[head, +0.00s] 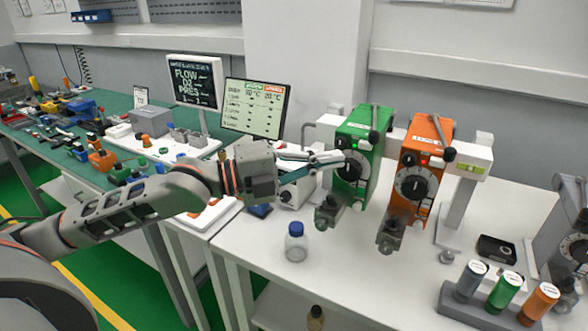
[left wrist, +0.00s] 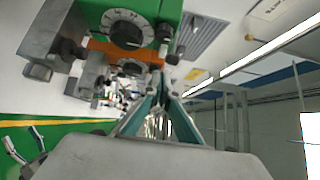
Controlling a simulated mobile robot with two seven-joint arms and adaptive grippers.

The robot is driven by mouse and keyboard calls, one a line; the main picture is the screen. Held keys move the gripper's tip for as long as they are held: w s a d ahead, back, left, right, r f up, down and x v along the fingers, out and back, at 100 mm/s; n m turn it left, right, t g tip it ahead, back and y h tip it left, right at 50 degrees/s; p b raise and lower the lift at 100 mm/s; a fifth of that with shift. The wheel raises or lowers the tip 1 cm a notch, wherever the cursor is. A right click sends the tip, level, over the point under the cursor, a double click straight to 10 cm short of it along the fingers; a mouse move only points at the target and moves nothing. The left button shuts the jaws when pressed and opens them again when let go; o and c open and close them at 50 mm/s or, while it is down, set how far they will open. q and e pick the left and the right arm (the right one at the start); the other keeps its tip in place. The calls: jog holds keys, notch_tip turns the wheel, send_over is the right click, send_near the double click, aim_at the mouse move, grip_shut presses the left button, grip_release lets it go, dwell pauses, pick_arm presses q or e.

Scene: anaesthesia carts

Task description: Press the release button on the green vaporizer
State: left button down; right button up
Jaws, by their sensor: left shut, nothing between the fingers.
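The fingertips also show in the left wrist view (left wrist: 158,82), below the dial. I cannot tell whether they touch. The release button is not clearly distinguishable.
A blue-capped bottle (head: 295,242) stands on the bench below my left gripper. A rack (head: 480,309) with grey, green and orange bottles stands front right. A monitor (head: 255,108) stands behind my arm. A grey device (head: 575,245) is cut off at the right edge.

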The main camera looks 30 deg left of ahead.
pick_arm(q)
jog(key=b+v, duration=0.1)
jog(key=v, duration=0.5)
jog(key=shift+s, duration=0.3)
jog(key=shift+a+r, duration=0.1)
jog(key=shift+r, duration=0.05)
jog(key=shift+s+a, duration=0.1)
dwell(0.6)
